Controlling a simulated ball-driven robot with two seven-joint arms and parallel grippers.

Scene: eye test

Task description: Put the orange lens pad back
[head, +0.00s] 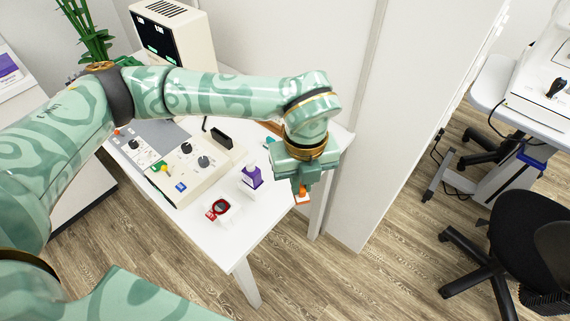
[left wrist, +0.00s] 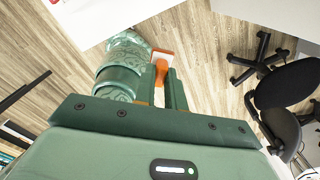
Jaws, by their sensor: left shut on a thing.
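The orange lens pad (head: 302,198) is in the jaws of my left gripper (head: 301,187), which points down by the right edge of the white table (head: 262,218). In the left wrist view the pad shows as an orange handle (left wrist: 161,70) with a pale, orange-edged plate (left wrist: 162,55). My left gripper's fingers (left wrist: 162,90) stand on either side of the handle, with wood floor behind. The pad is held up, apart from the table. The gripper and wrist hide part of the table's back right corner. My right gripper is not in view.
A monitor (head: 170,35) stands behind. A white wall panel (head: 385,130) rises right of the gripper. A black chair (head: 525,235) stands far right.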

